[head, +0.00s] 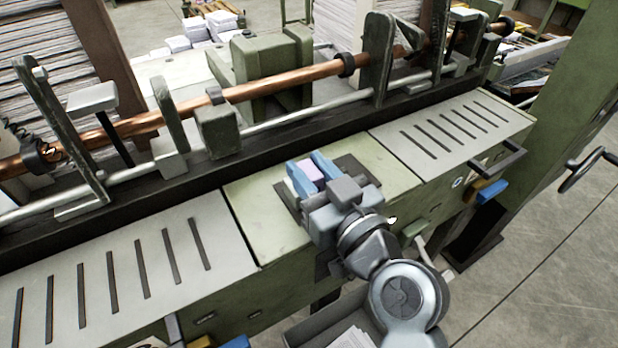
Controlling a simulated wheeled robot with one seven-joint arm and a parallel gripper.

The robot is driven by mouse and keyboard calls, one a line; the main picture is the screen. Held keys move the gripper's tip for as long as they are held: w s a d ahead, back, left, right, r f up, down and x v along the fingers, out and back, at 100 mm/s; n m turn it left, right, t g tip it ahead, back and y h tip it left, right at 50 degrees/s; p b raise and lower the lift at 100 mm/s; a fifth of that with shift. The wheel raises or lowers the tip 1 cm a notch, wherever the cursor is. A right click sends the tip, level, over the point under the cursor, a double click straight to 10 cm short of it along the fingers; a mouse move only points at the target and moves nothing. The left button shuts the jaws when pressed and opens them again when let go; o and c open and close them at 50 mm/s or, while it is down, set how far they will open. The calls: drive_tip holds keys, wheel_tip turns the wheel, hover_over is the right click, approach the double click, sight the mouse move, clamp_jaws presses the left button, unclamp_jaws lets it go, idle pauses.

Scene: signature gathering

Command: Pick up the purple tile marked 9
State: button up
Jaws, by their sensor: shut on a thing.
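My gripper (309,174) is over a dark square pad (350,166) on the green middle section of the machine's table. A small pale purple tile (310,171) sits between its two blue fingers, and the fingers are shut on it. No mark can be read on the tile from here. The gripper and the fingers hide most of the tile. I cannot tell whether the tile still touches the pad.
Slotted grey plates (137,270) lie to the left and right of the middle section. A copper-coloured rod (280,80) and upright brackets (377,60) run along the back. A grey bin with paper (350,338) stands below the front edge.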

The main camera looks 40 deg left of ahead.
clamp_jaws()
